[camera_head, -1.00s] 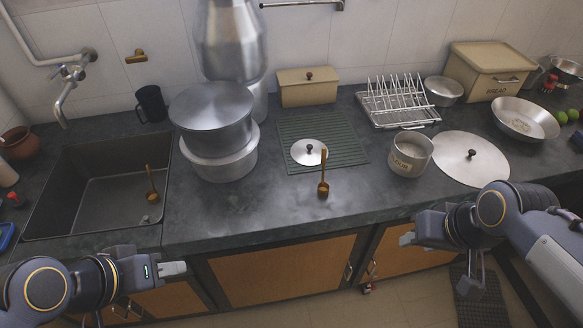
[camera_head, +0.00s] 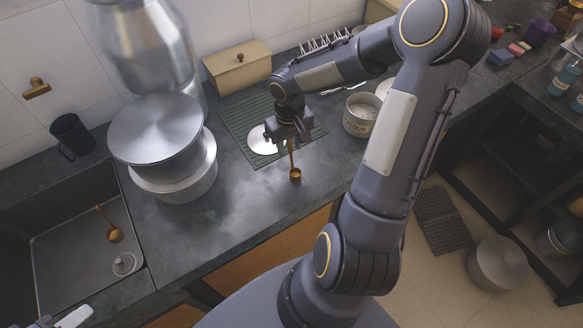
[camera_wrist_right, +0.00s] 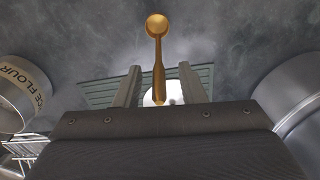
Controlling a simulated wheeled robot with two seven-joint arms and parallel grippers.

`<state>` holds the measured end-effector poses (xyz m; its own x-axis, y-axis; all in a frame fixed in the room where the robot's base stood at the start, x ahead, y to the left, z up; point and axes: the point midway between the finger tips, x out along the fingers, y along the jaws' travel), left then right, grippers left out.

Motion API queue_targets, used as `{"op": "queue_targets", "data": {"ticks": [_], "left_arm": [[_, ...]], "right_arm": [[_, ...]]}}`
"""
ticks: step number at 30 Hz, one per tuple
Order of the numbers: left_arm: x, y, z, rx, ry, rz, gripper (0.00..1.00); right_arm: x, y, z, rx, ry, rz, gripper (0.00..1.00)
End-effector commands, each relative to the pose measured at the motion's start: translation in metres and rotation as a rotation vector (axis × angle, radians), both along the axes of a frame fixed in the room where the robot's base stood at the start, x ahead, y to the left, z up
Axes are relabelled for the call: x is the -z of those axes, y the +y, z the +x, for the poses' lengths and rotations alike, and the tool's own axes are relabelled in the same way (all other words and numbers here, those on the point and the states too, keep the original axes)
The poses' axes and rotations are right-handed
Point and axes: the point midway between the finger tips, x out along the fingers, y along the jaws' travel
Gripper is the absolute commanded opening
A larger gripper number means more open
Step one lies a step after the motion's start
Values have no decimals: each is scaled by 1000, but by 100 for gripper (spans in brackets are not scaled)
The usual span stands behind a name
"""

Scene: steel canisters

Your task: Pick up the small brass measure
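One brass measure (camera_head: 295,174) with a round cup and long handle lies on the dark counter, cup toward the front edge. Another brass measure (camera_head: 114,235) is in the sink; I cannot tell from size alone which is the small one. My right gripper (camera_head: 287,133) is over the counter measure's handle. In the right wrist view the open fingers (camera_wrist_right: 160,72) stand on either side of this measure's handle (camera_wrist_right: 159,84), with gaps on both sides. The cup shows beyond the fingertips. My left gripper (camera_head: 62,319) is partly in view at the bottom left edge; its opening is unclear.
A lid (camera_head: 262,141) on a green ribbed mat (camera_head: 240,118) lies just behind the measure. A flour tin (camera_head: 359,118) stands to the right, stacked steel pots (camera_head: 160,150) to the left. The sink (camera_head: 60,250) is further left. Counter around the cup is clear.

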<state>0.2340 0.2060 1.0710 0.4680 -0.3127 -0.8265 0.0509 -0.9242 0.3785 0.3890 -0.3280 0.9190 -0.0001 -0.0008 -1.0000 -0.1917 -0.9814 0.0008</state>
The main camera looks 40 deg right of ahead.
Motion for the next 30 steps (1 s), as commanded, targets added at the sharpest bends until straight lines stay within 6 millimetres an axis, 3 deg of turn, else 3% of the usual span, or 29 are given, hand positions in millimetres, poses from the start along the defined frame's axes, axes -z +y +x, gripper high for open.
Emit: {"op": "queue_targets", "data": {"ticks": [6, 14, 22, 30], "left_arm": [[-3, 0, 0, 0, 0, 0, 36], [-2, 0, 0, 0, 0, 0, 36], [-2, 0, 0, 0, 0, 0, 36], [-2, 0, 0, 0, 0, 0, 36]], "right_arm": [[26, 0, -1, -1, 2, 1, 37], [28, 0, 0, 0, 1, 1, 37], [28, 0, 0, -1, 1, 1, 1], [28, 0, 0, -1, 0, 1, 0]]}}
